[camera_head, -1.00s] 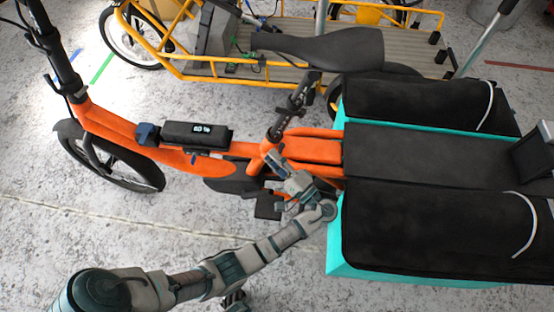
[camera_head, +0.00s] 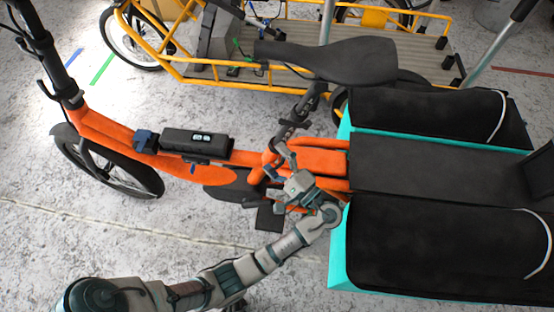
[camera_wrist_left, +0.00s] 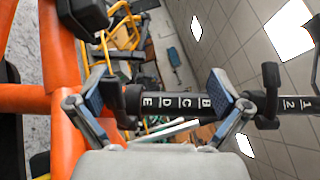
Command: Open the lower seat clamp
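The orange cargo bike (camera_head: 110,131) has a black saddle (camera_head: 335,60) on a dark seat post (camera_head: 298,118). In the left wrist view the seat post (camera_wrist_left: 180,102) lies sideways, with white letters on it. A black collar, apparently the lower seat clamp (camera_wrist_left: 132,99), sits at its frame end; its lever state is unclear. Another black clamp part (camera_wrist_left: 270,92) is farther right along the post. My left gripper (camera_head: 277,160) is beside the post near the frame. Its fingers (camera_wrist_left: 160,92) are spread apart with nothing held between them. My right gripper is not in view.
Turquoise side boxes with black covers (camera_head: 435,245) stand right of my left gripper. A yellow cargo bike (camera_head: 230,70) stands behind. The floor at the front left is clear.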

